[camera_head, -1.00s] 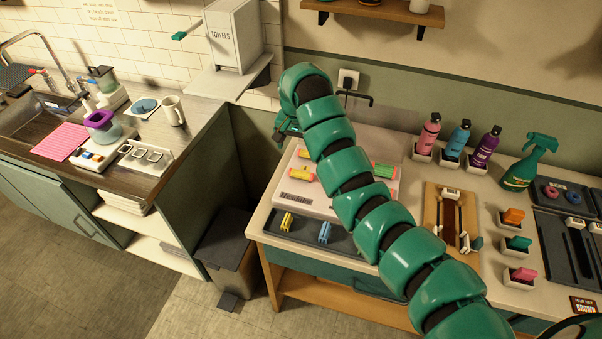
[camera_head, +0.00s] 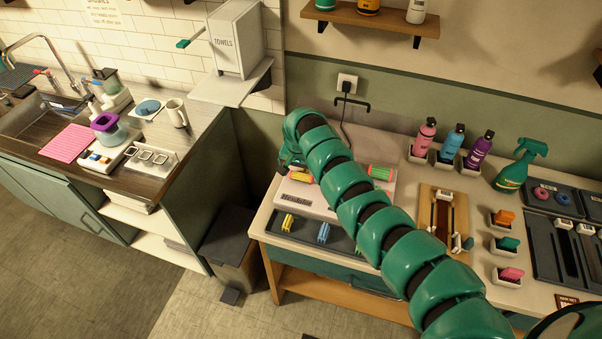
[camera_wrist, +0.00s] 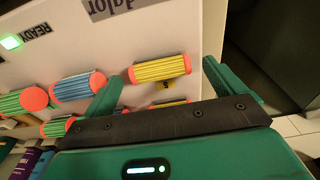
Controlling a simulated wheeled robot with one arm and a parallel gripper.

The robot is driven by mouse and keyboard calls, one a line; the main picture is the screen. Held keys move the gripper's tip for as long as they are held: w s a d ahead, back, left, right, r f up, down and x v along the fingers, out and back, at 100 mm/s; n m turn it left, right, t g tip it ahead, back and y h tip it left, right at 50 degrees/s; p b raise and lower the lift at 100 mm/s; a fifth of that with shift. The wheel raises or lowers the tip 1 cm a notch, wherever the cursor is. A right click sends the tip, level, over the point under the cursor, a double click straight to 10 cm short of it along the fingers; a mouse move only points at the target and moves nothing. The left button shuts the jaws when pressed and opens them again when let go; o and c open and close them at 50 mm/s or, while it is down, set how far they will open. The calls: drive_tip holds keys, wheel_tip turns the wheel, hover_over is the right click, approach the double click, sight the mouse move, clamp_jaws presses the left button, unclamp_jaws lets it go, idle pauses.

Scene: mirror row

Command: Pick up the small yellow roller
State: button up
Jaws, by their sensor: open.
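The white roller box (camera_head: 318,204) stands on the right-hand counter. In the wrist view, a yellow ribbed roller (camera_wrist: 160,68) with orange ends lies on its white top, between my gripper's fingertips (camera_wrist: 163,72). The fingers are apart on either side of it, and I see no contact. Another yellow roller (camera_wrist: 172,104) shows partly behind the gripper body, near a small yellow label (camera_wrist: 165,86). The head view shows one yellow roller (camera_head: 300,177) beside my arm; my arm hides much of the box top and my fingertips there.
A blue roller (camera_wrist: 78,87) and a green roller (camera_wrist: 22,102) lie left of the fingers in the wrist view. A dark tray (camera_head: 345,241) with yellow and blue pieces is at the box's front. Bottles (camera_head: 451,147) stand at the back right.

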drive_tip(key=shift+f, duration=0.3)
drive_tip(key=c, duration=1)
drive_tip(key=shift+r, duration=0.15)
drive_tip(key=shift+c, duration=0.2)
